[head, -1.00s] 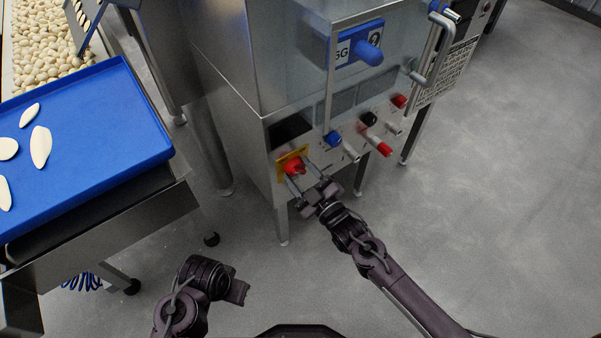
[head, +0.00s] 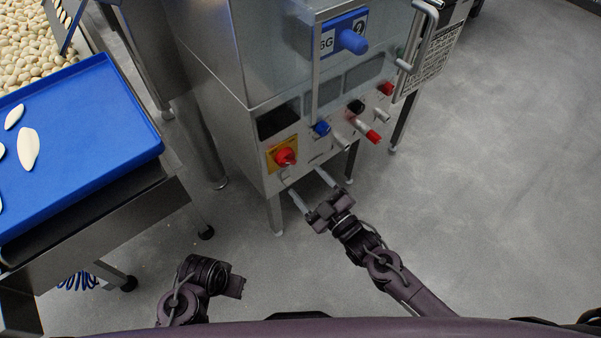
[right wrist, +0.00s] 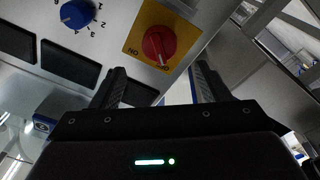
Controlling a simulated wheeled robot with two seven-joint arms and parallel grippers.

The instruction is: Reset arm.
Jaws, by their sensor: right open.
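My right gripper (head: 309,188) is open and empty, just below and in front of the red rotary switch (head: 285,157) on its yellow plate. The switch is on the lower left of the steel machine's front panel. In the right wrist view, the red switch (right wrist: 159,45) shows beyond and between the two open fingers (right wrist: 160,88), apart from them. My left arm shows at the lower left of the head view, but its fingertips cannot be made out.
The steel machine (head: 222,90) has a blue knob (head: 321,128), other knobs and a door handle (head: 414,40). A blue tray (head: 90,150) with pale pieces lies on a steel table at left. Grey floor (head: 490,180) is open at right.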

